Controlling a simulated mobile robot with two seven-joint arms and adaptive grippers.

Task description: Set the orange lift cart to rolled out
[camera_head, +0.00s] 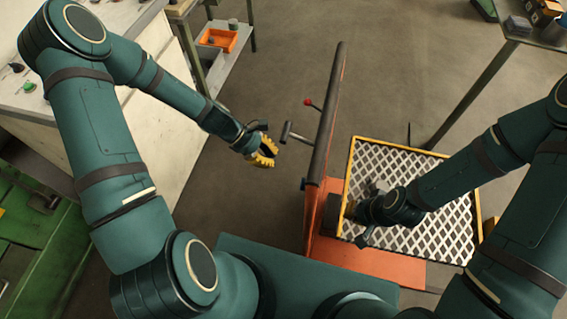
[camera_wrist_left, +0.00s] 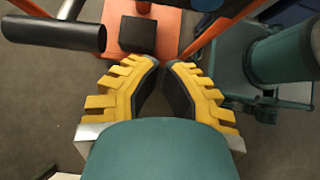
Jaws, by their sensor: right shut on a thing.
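The orange lift cart (camera_head: 372,264) stands right of centre in the head view, with a tall dark push bar (camera_head: 328,110) and a yellow-edged lattice platform (camera_head: 415,175). My right gripper (camera_head: 350,208) is at the cart's upright, at the platform's left edge, shut on a part of the cart. The wrist and fingers hide just which part. My left gripper (camera_head: 264,152) is open and empty, left of the push bar and apart from it. In the left wrist view, a gap shows between its yellow fingers (camera_wrist_left: 162,75); the cart's orange base (camera_wrist_left: 172,22) lies beyond.
A grey lever (camera_head: 296,134) and a red-knobbed lever (camera_head: 312,104) stick out left from the cart. A white workbench (camera_head: 150,110) stands at the left. A shelf with an orange bin (camera_head: 218,40) is behind it. A table (camera_head: 530,30) is at the top right. Floor behind the cart is clear.

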